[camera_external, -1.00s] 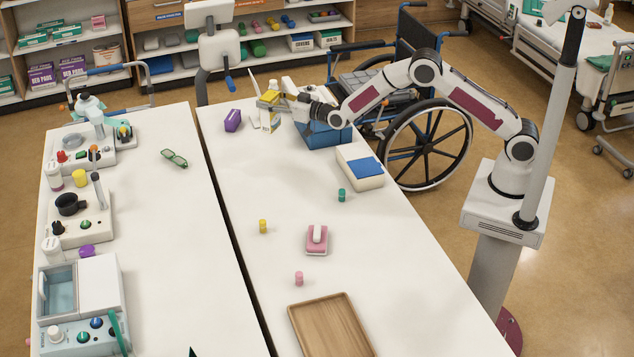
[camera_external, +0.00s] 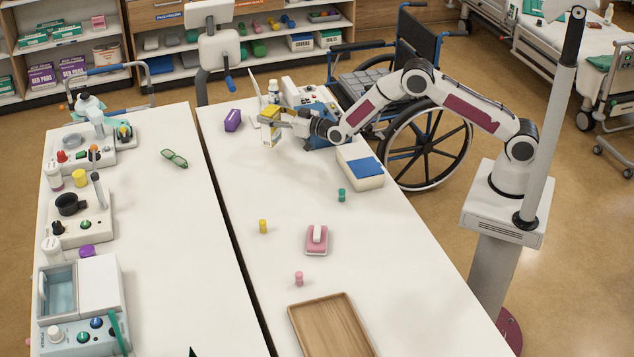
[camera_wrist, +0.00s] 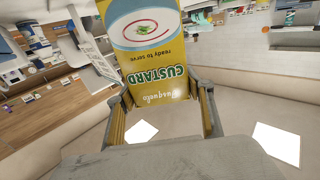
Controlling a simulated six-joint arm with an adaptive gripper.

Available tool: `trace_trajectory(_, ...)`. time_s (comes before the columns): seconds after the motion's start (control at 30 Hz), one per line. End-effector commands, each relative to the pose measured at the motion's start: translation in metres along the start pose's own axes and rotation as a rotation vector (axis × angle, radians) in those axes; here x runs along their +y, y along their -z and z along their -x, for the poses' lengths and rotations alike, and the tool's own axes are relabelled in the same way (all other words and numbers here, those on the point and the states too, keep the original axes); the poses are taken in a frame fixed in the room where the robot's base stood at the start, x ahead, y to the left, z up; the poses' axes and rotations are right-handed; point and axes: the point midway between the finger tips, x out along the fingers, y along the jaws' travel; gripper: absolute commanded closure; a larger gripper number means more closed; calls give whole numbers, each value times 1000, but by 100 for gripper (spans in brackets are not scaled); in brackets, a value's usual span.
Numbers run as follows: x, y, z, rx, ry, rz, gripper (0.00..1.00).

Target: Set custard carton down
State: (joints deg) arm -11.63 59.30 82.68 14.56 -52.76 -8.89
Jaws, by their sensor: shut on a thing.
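My gripper (camera_external: 273,122) is shut on the carton, with one finger on each side in the wrist view (camera_wrist: 165,105). The carton looks roughly upright. I cannot tell whether its base touches the table.
A purple box (camera_external: 233,121) stands left of the carton, and a white bottle (camera_external: 273,90) behind it. The table (camera_external: 265,185) in front of the carton is clear.

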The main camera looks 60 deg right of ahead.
Motion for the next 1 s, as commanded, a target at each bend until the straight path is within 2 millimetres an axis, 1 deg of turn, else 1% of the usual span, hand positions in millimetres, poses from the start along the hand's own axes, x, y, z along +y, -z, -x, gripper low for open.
trace_trajectory(0.47,0,-3,0,4,0,0,100)
trace_trajectory(0.57,0,-10,0,3,0,0,100)
trace_trajectory(0.8,0,-32,-1,3,0,0,100)
trace_trajectory(1.0,0,-38,-1,6,0,0,100)
